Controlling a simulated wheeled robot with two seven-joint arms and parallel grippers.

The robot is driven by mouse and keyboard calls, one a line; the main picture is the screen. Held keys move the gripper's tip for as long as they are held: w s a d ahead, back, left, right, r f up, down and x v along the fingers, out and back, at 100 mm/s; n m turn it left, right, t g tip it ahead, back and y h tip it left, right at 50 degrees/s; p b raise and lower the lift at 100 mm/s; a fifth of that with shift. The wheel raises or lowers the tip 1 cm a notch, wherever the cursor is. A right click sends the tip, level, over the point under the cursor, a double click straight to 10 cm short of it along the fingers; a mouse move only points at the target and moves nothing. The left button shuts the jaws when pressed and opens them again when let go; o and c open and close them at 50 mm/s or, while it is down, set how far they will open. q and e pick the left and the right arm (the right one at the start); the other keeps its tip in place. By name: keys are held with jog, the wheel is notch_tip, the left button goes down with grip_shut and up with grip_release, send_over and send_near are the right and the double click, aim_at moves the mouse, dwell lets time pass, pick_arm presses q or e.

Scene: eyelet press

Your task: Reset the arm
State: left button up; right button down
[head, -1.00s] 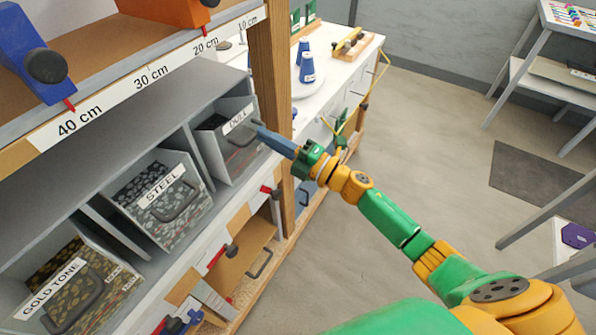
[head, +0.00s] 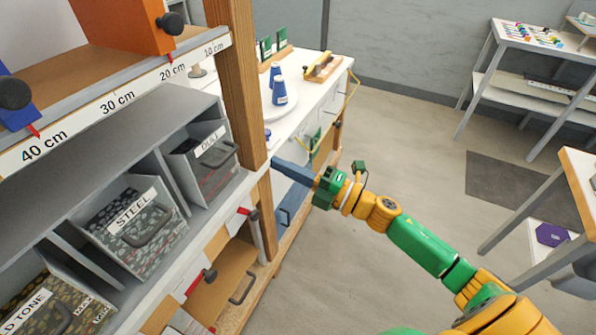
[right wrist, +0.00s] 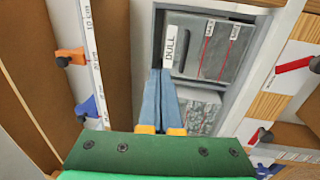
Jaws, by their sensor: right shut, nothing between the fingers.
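My right gripper (head: 279,164) is shut and empty, its blue fingers together, in front of the wooden post at the right end of the bin shelf. In the right wrist view its fingertips (right wrist: 165,74) appear near the DULL bin's front. The DULL bin (head: 203,168) sits in its compartment, with the STEEL bin (head: 135,229) to its left and the GOLD TONE bin (head: 55,297) partly cut off at the lower left. The right arm stretches from the lower right over the floor. My left gripper is not in view.
A ruler strip (head: 120,100) runs along the upper shelf, with an orange stop (head: 125,22) and a blue stop (head: 15,105). Open floor (head: 400,140) lies to the right, with tables beyond.

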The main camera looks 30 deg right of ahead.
jog(key=s+d+f+m+g+h, duration=0.15)
jog(key=d+f+m+h, duration=0.3)
jog(key=f, duration=0.55)
jog(key=s+d+f+m+g+h, duration=0.1)
jog(key=s+d+f+m+h, duration=0.25)
jog(key=f+m, duration=0.4)
jog(key=s+d+f+m+g+h, duration=0.15)
jog(key=d+f+m+h, duration=0.25)
jog(key=f, duration=0.7)
jog(key=s+a+f+m+g, duration=0.2)
jog(key=s+f+m+g, duration=0.2)
jog(key=s+f, duration=0.85)
jog(key=s+a+f+m+g, duration=0.1)
jog(key=s+a+f+g, duration=0.2)
jog(key=s, duration=0.6)
jog(key=s+a+f+m+g, duration=0.2)
jog(key=s+a+f+g, duration=0.1)
jog(key=s, duration=0.6)
jog(key=shift+s+a+f+g, duration=0.3)
jog(key=shift+s+a+f, duration=0.1)
jog(key=shift+a+f, duration=0.35)
